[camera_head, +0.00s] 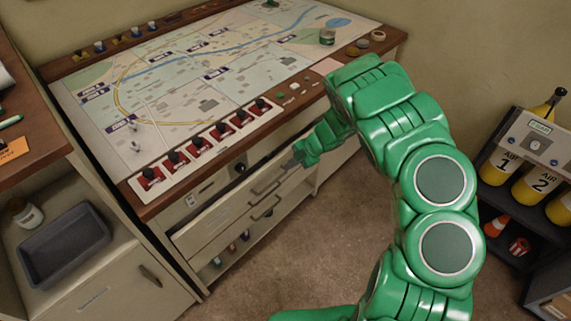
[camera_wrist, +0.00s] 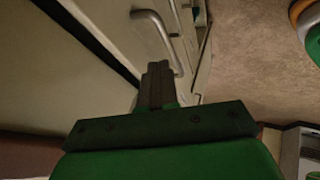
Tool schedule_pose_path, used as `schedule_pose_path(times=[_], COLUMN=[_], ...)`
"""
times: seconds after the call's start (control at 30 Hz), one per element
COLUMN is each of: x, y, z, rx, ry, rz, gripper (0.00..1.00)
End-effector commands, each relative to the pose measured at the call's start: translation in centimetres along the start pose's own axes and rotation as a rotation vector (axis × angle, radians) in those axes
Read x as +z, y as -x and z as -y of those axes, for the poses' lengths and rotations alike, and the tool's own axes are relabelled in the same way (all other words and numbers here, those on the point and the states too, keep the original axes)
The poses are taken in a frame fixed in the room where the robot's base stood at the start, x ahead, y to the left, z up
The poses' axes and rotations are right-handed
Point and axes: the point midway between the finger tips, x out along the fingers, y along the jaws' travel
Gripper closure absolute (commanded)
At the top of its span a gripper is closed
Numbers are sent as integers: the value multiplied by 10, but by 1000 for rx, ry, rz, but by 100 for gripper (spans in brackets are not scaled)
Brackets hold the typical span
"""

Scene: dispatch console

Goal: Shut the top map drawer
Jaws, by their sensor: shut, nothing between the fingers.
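The top map drawer (camera_head: 212,222) is in the pale console under the map table, and its front stands a little out from the body. Its bar handle (camera_head: 270,184) is near my gripper. My gripper (camera_head: 290,164) is shut and empty, at the upper edge of the drawer front. In the wrist view my closed fingers (camera_wrist: 158,82) point at the drawer front beside a bar handle (camera_wrist: 158,38); whether they touch is not clear. A dark gap runs along the drawer's edge there. My gripper hides part of the front.
A lower drawer handle (camera_head: 265,207) sits below. The map table (camera_head: 200,80) with red switches (camera_head: 195,147) overhangs the drawers. A side cabinet with a grey tray (camera_head: 63,243) stands left, and a shelf of yellow air cylinders (camera_head: 532,185) right. The floor (camera_head: 330,220) in front is clear.

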Motion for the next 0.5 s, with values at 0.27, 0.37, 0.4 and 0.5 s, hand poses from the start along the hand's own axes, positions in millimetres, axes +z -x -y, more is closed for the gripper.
schedule_pose_path(times=[0.27,0.37,0.4,0.5], x=[0,1,1,1], y=[38,52,57,68], z=[0,0,0,0], rx=[0,0,0,1], ry=[-1,1,0,-1], rz=[1,2,3,2], gripper=[100,100,100,100])
